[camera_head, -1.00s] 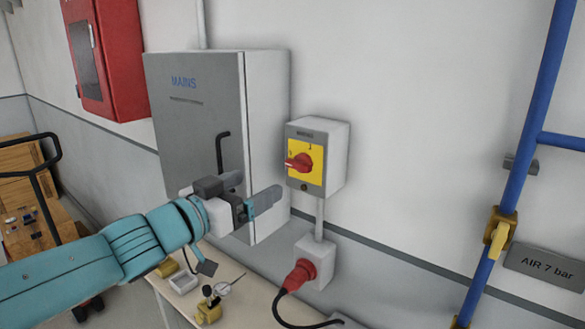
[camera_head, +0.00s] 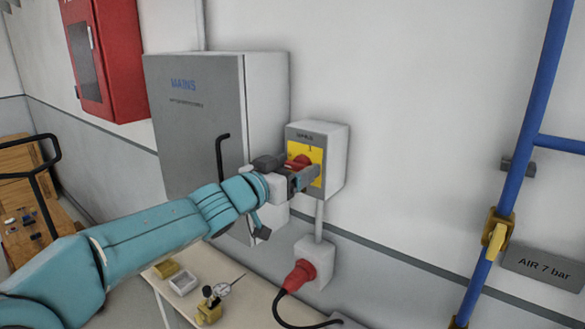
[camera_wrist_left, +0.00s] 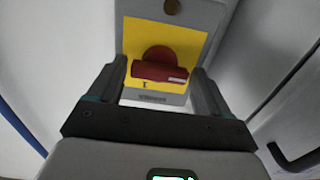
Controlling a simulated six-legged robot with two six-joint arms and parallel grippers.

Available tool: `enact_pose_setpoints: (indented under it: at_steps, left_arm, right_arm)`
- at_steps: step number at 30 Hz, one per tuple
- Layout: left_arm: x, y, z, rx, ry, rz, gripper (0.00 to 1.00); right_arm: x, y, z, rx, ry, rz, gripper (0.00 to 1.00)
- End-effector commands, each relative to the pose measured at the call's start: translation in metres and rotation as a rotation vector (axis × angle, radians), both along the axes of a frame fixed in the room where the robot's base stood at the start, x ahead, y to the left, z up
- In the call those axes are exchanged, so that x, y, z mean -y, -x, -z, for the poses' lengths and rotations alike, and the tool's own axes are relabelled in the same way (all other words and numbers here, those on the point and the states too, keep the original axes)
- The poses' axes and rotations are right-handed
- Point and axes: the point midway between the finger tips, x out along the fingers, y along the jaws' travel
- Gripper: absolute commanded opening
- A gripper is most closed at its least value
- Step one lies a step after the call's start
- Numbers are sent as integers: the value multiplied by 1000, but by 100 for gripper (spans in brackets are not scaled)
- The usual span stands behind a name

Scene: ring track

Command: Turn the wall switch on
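The wall switch (camera_head: 336,160) is a grey box with a yellow plate and a red rotary knob (camera_head: 300,160), right of the MAINS cabinet. In the head view my left gripper (camera_head: 302,174) is at the switch front and hides part of the plate and knob. In the left wrist view the red knob (camera_wrist_left: 160,70) lies crosswise on the yellow plate (camera_wrist_left: 180,34), between the two fingertips. The fingers are apart, with a gap on each side of the knob. A mark like an "I" shows beside the knob. My right gripper is not in view.
The grey MAINS cabinet (camera_head: 195,110) with a black handle stands left of the switch. Below the switch is a socket with a red plug (camera_head: 299,274) and black cable. A bench (camera_head: 235,275) holds small items. A blue pipe (camera_head: 525,130) runs at right.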

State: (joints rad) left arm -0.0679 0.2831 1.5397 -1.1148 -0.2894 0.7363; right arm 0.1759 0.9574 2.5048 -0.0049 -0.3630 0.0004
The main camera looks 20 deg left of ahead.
Motion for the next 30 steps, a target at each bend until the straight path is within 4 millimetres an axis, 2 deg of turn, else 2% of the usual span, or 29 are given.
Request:
enact_pose_setpoints:
  at_steps: [1, 3, 4, 17, 30]
  left_arm:
    - [0, 0, 0, 0, 0, 0, 60]
    - [0, 0, 0, 0, 0, 0, 37]
    - [0, 0, 0, 0, 0, 0, 33]
    - [0, 1, -1, 29, -73, 0, 33]
    - [1, 1, 0, 155, -419, 0, 33]
  right_arm:
    - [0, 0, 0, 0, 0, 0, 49]
    - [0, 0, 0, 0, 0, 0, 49]
    - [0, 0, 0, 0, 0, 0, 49]
    - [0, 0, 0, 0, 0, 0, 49]
    - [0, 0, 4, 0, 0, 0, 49]
